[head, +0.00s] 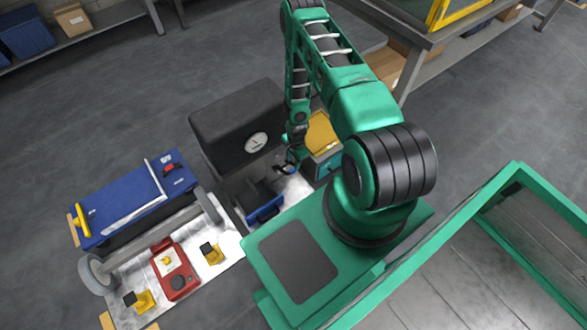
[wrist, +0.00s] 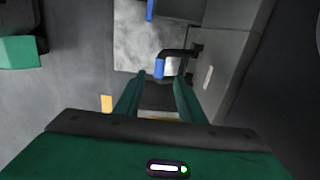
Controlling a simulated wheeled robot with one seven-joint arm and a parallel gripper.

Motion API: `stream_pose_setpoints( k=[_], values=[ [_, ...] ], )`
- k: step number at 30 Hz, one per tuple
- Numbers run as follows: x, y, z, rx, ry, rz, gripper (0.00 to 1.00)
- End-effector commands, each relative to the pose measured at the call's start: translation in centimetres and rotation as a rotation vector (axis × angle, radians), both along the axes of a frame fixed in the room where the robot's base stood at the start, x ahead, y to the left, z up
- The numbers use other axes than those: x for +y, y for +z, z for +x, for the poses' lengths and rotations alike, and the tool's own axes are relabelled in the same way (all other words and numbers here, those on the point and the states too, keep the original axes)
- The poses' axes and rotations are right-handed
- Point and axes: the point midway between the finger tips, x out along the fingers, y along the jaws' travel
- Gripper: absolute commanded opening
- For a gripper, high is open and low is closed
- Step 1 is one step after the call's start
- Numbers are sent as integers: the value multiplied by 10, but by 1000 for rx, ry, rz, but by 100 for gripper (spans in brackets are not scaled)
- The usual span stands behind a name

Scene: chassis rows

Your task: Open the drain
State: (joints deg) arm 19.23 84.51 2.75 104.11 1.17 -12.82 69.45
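A black bent lever with a blue end (wrist: 160,68) sticks out from the side of a dark grey tank (wrist: 229,55) in the wrist view; it looks like the drain handle. My gripper (wrist: 158,84) has its two green fingers apart, one on each side of the blue end in the picture. I cannot tell whether they touch it or how far off it is. In the head view the tank (head: 225,118) carries a round white gauge (head: 256,142), and my gripper (head: 291,162) is low by its right side. The lever is too small to make out clearly there.
A blue tray-like part (head: 265,209) lies in front of the tank. A blue-topped unit (head: 135,198), a red box (head: 174,271) and yellow blocks stand at the left. A yellow-topped box (head: 321,133) is close right of my gripper. Grey floor is open behind.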

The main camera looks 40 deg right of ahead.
Motion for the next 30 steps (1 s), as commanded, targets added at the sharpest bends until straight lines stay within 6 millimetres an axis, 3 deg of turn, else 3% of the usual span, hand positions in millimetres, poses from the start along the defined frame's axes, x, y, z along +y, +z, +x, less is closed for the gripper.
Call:
stream_pose_setpoints(
  k=[6,12,18,27,28,30],
  values=[
    [3,-38,2,2,5,0,36],
    [4,-64,5,1,6,0,36],
    [4,-76,6,0,6,0,36],
    [4,-77,6,0,6,0,36],
    [4,-77,6,0,6,0,34],
    [3,-77,6,0,6,0,17]
  ],
)
